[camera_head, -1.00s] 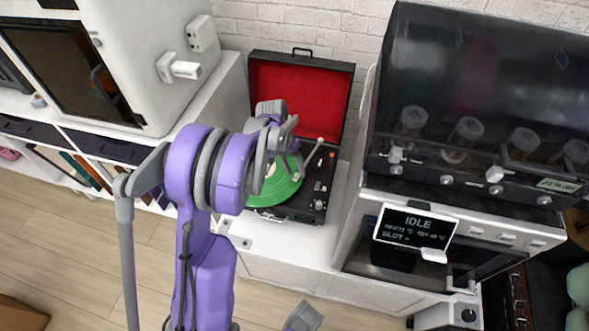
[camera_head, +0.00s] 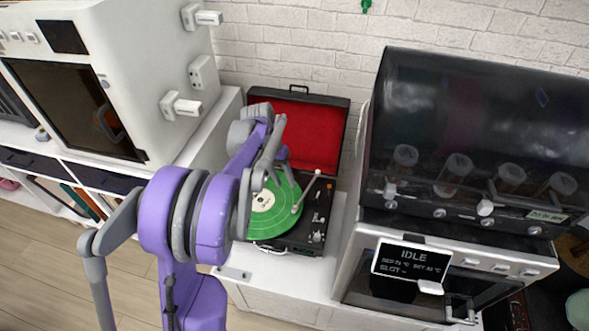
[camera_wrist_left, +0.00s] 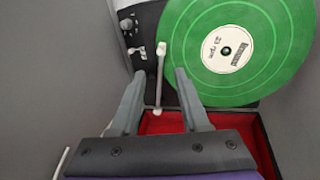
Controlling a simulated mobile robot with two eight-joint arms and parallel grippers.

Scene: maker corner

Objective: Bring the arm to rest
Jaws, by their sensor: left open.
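My left arm, purple and grey, reaches up over the record player in the head view. Its gripper (camera_head: 272,160) is above the turntable, partly hidden by the arm's own links. In the left wrist view my left gripper (camera_wrist_left: 160,85) has its two grey fingers apart with nothing held between them. A green record (camera_head: 283,222) with a pale label lies on the player; it also shows in the left wrist view (camera_wrist_left: 265,70). The white tonearm (camera_head: 305,192) lies to the right of the label in the head view; in the left wrist view it shows between the fingers, apparently beyond them. My right gripper is not in view.
The record player's open red-lined lid (camera_head: 310,125) stands behind the turntable. A white cabinet machine (camera_head: 150,80) is at the left. A dark-hooded machine (camera_head: 470,130) with an "IDLE" display (camera_head: 412,262) stands close on the right. Wooden floor is at lower left.

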